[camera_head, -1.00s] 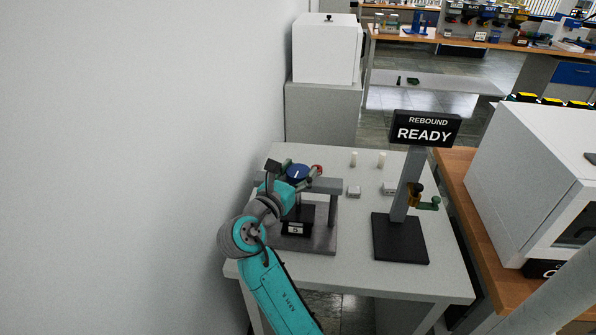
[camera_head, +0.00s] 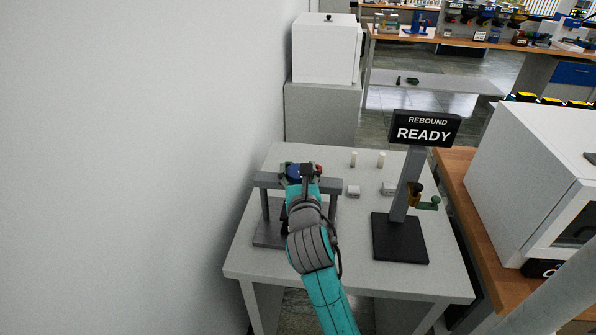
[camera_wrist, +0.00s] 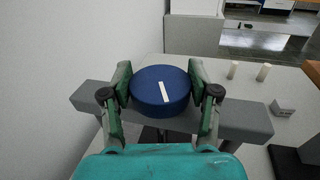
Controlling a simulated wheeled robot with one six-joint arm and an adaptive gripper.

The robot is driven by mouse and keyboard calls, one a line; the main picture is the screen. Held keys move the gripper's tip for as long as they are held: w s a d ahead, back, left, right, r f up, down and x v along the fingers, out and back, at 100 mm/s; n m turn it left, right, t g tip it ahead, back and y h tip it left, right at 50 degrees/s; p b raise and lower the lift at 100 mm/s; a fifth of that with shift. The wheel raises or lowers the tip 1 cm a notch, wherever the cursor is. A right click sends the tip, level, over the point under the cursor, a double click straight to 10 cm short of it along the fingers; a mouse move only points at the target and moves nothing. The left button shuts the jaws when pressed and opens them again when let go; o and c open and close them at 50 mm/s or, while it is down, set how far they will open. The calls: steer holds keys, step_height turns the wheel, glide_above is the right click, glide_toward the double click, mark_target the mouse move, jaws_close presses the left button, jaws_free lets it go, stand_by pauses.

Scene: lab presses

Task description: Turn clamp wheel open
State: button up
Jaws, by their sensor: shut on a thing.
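The clamp wheel is a blue disc (camera_wrist: 160,92) with a white line on top, seen in the middle of the wrist view. The line runs nearly straight up the picture, tilted slightly. My gripper (camera_wrist: 160,98) is shut on the wheel, with a green finger against its left side and another against its right side. The wheel sits above the grey crossbar of the press (camera_wrist: 90,96). In the head view the wheel (camera_head: 293,171) is partly covered by my gripper (camera_head: 303,173). My arm hides much of the press frame and its base.
A dark sign reading REBOUND READY (camera_head: 425,128) stands on a post with a black base (camera_head: 400,240) right of the press. Small white pieces (camera_head: 353,191) lie on the grey table (camera_head: 350,255). A wall rises at the left; a large white box (camera_head: 530,180) is at the right.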

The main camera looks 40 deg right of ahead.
mark_target(300, 179)
steer(key=shift+n+t+y, duration=0.4)
steer(key=shift+y, duration=0.1)
steer(key=o, duration=1.2)
steer(key=shift+c, duration=0.2)
steer(key=shift+v, duration=3.7)
